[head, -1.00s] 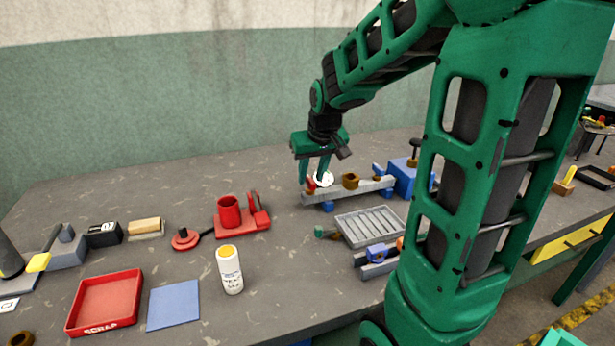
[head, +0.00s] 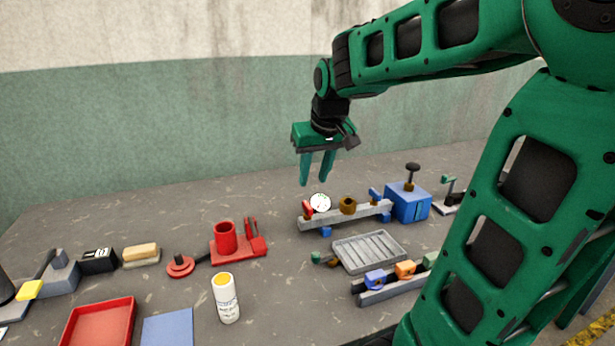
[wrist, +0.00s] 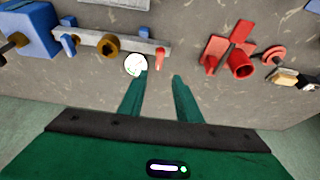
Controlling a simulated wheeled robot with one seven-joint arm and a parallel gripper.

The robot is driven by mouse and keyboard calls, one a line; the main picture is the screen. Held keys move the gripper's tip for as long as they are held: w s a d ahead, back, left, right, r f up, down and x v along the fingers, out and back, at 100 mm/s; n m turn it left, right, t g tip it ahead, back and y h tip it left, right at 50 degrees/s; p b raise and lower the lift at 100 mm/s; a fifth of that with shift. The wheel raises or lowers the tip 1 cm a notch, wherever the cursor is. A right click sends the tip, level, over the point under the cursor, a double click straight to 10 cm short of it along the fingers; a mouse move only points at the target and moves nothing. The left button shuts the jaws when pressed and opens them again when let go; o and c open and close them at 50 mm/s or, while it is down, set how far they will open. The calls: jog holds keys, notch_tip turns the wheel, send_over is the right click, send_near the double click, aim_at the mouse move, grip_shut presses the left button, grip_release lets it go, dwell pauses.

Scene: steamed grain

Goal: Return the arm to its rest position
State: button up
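My green gripper (head: 316,183) hangs pointing down above the back of the grey workbench (head: 180,205). Its two fingers are apart with nothing between them, and the wrist view also shows the open fingers (wrist: 161,76). A round white dial (head: 320,203) stands on a grey rail (head: 345,216) just below and in front of the fingertips. In the wrist view the dial (wrist: 135,65) shows beside one fingertip; the head view shows the gripper above it, apart from it.
A brown ring (head: 348,205) and a blue box (head: 408,203) sit right of the dial. A ribbed grey tray (head: 369,252) lies in front. A red cup fixture (head: 226,238), white bottle (head: 227,298) and red scrap tray (head: 98,325) are left.

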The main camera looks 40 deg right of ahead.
jog(key=s+f+m+g, duration=0.1)
jog(key=s+f, duration=0.2)
jog(key=s, duration=0.5)
jog(key=s+a+f+m+g+y, duration=0.1)
jog(key=s+f, duration=0.3)
jog(key=s, duration=0.4)
jog(key=s+f+m+g, duration=0.1)
jog(key=s+f+g, duration=0.1)
jog(key=s, duration=0.6)
jog(key=shift+s+a+f+g, duration=0.2)
jog(key=shift+a+f+g, duration=0.15)
jog(key=shift+f, duration=0.45)
jog(key=shift+w, duration=0.15)
jog(key=shift+w+f, duration=0.3)
jog(key=shift+w, duration=0.3)
jog(key=shift+s, duration=0.1)
